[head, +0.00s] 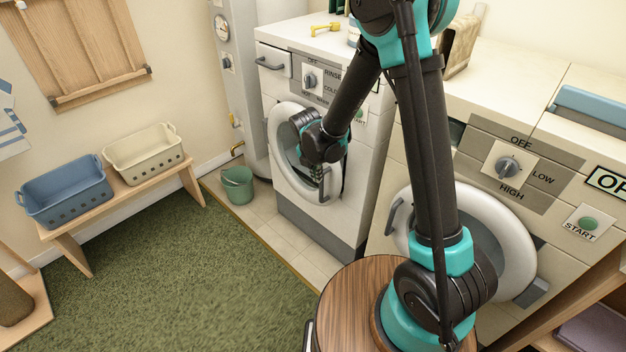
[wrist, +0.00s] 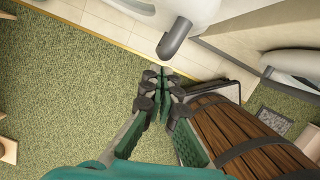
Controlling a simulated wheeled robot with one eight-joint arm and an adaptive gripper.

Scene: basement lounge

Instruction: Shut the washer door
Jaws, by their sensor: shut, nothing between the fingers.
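The washer (head: 297,76) is the left white machine in the head view. Its round white door (head: 284,117) is partly hidden by my arm and gripper. In the wrist view, the white door edge (wrist: 196,10) with its grey handle (wrist: 176,38) juts out over the floor strip, so the door looks ajar; how far I cannot tell. My gripper (head: 323,184) is in front of the door in the head view. In the wrist view, my fingers (wrist: 165,88) are together and empty, below the handle in the picture and apart from it.
The dryer (head: 466,165) stands to the right, its round door (head: 505,225) beside my arm. A green bucket (head: 237,185) is on the tiles left of the washer. A bench (head: 140,198) holds a blue basket (head: 65,190) and a cream basket (head: 145,155). The green carpet (head: 170,285) is clear.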

